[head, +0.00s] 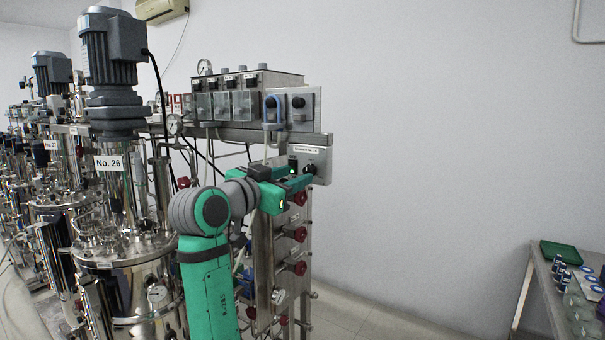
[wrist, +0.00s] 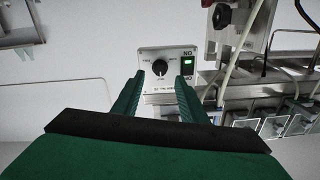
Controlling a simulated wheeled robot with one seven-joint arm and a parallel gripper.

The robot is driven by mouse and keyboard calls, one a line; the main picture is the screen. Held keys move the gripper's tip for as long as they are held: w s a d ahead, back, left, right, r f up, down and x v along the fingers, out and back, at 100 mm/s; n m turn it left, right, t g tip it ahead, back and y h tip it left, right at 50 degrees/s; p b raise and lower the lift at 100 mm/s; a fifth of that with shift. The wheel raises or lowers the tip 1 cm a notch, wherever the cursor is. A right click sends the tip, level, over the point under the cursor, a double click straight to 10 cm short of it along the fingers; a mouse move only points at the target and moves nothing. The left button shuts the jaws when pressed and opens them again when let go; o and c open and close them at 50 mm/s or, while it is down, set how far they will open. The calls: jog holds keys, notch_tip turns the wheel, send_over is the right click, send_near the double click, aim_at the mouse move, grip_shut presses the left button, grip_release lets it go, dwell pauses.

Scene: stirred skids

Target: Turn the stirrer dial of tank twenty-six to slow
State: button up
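Tank twenty-six (head: 130,250) is a steel vessel at the left in the head view, with a "No. 26" plate (head: 109,162) under its grey motor. The stirrer control box (head: 321,157) sits on the steel frame to its right. The dial's setting is too small to read. My gripper (wrist: 162,78) is open, its green fingers apart on either side of the dial in the picture; contact cannot be told. In the head view my gripper (head: 300,179) is at the box.
Several red-knobbed valves (head: 299,234) run down the frame below. A steel table (head: 540,285) with vials stands far right. The floor between is clear.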

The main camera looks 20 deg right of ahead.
aim_at(307, 171)
jog(key=x, duration=0.3)
jog(key=shift+w+d, duration=0.2)
jog(key=shift+w, duration=0.05)
jog(key=shift+w+d, duration=0.25)
jog(key=shift+d, duration=0.3)
jog(key=shift+a, duration=0.1)
jog(key=shift+a, duration=0.1)
grip_shut()
